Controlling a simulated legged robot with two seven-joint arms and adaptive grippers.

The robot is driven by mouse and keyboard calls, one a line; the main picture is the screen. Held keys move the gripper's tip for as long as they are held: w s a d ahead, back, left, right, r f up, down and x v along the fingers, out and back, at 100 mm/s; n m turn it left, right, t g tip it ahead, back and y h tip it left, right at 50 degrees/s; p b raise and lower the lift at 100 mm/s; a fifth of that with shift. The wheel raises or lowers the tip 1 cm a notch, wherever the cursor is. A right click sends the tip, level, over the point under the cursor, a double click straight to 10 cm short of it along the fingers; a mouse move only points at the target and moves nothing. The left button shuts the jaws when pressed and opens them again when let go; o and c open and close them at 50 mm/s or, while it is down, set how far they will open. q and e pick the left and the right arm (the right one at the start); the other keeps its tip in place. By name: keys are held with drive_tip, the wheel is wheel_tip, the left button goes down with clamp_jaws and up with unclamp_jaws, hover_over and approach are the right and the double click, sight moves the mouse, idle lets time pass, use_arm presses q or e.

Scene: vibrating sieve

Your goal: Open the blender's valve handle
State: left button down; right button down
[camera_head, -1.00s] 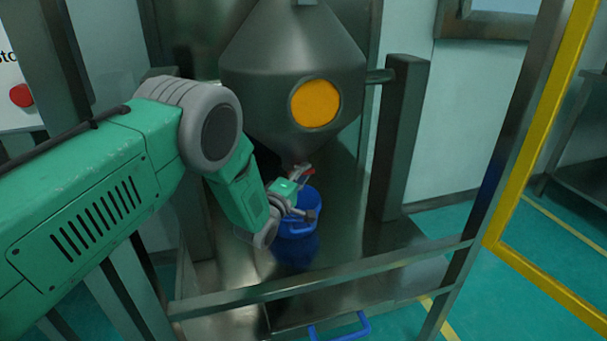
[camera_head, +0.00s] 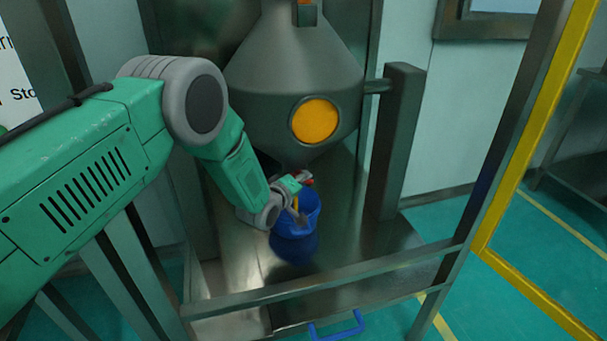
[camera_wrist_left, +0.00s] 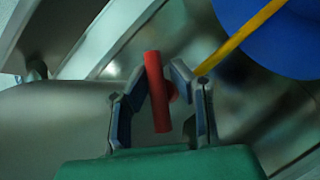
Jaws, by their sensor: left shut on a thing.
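The blender is a grey metal vessel (camera_head: 290,65) with a round orange window, in the middle of the head view. Its red valve handle (camera_head: 308,180) is below the cone's tip. My left gripper (camera_head: 300,190) is at the handle, under the cone and above a blue bucket. In the left wrist view, the handle (camera_wrist_left: 157,95) is a red bar between the two fingers of the left gripper (camera_wrist_left: 158,82), which is shut on it. The valve body is largely hidden. My right gripper is in neither view.
The blue bucket (camera_head: 295,235) stands on the metal platform (camera_head: 370,250) below the valve. A dark post (camera_head: 398,140) stands to the right of the vessel. A metal rail (camera_head: 330,286) crosses the front, and a yellow frame (camera_head: 530,140) is at the right.

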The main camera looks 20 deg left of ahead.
use_arm(q)
drive_tip(key=shift+f+g+p, duration=0.1)
drive_tip(key=shift+g+p, duration=0.2)
drive_tip(key=shift+m, duration=0.3)
drive_tip(key=c, duration=1.6)
unclamp_jaws()
drive_tip(key=shift+a, duration=0.1)
drive_tip(key=shift+s+a+r, duration=0.1)
drive_tip(key=shift+s+r, duration=0.1)
drive_tip(key=shift+s, duration=0.3)
drive_tip(key=shift+v, duration=3.2)
drive_tip(key=shift+f, duration=0.1)
